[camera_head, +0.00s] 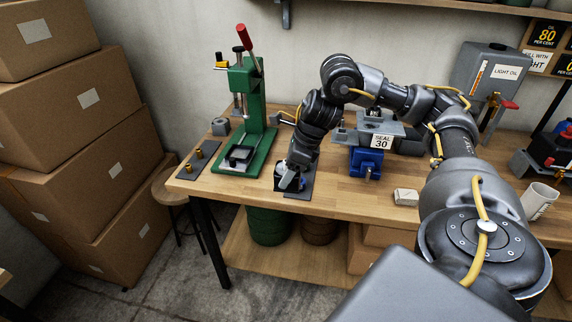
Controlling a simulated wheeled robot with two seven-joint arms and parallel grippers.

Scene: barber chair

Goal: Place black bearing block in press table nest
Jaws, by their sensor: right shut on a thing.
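My right gripper (291,182) points down over the front part of the workbench and is shut on the black bearing block (279,184). The gripper hides much of the block. Block and gripper are at a dark mat (299,190) on the bench; I cannot tell whether the block touches it. The press table nest (240,154) is a dark square frame on the base of the green press (246,90), to the left of the gripper. The nest looks empty. My left gripper is not in view.
A dark plate with brass pieces (199,153) lies at the bench's left end. A small grey block (221,126) stands behind it. A blue vise (366,161) and a "SEAL 30" sign (382,141) stand to the right. A whitish block (406,197) lies near the front edge.

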